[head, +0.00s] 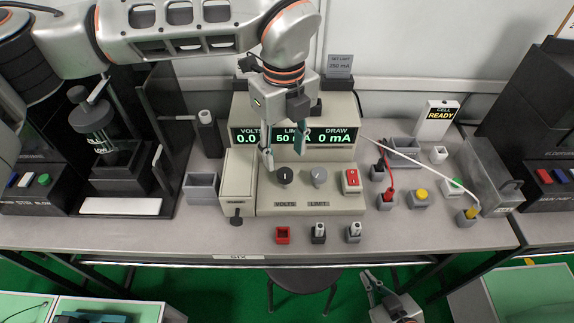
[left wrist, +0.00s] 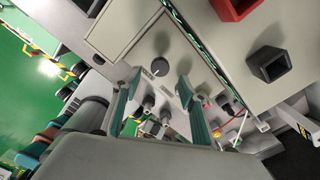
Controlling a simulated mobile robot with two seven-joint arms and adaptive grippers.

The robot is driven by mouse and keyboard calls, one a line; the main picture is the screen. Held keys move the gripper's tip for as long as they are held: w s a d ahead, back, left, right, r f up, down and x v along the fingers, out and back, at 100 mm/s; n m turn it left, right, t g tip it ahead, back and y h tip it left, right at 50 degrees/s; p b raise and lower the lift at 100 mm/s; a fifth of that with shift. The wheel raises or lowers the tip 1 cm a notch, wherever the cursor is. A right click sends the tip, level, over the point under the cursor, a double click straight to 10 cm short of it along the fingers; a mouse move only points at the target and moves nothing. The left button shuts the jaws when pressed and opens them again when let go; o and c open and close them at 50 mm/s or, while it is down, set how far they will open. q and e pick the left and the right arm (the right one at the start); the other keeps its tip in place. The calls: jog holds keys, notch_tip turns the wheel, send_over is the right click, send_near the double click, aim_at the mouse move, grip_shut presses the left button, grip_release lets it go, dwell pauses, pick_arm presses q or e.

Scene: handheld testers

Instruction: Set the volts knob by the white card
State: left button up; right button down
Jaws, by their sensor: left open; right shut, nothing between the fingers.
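The volts knob (head: 285,176) is black and round, on the sloped front of the beige tester (head: 310,204), above a VOLTS label. It also shows in the left wrist view (left wrist: 160,67). My left gripper (head: 283,156) is open and empty, pointing down in front of the display, just above the knob, with no visible contact. The display (head: 335,136) reads VOLTS 0.0 with a part hidden, LIMIT 50 mA, DRAW 0 mA. A small card (head: 340,66) behind reads SET LIMIT 250 mA and looks grey. A white card (head: 438,118) reads CELL READY. My right gripper (head: 369,278) is shut and empty, below the bench's front edge.
The grey limit knob (head: 319,177) and a red button (head: 351,179) sit right of the volts knob. A red lead (head: 389,178) and yellow plugs stand further right. A grey bin (head: 201,188) stands left.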

aim_at(285, 173)
pick_arm(q)
notch_tip(285, 173, down, 6)
jog(key=shift+f+b, duration=0.1)
jog(key=shift+b, duration=0.25)
jog(key=c, duration=1.1)
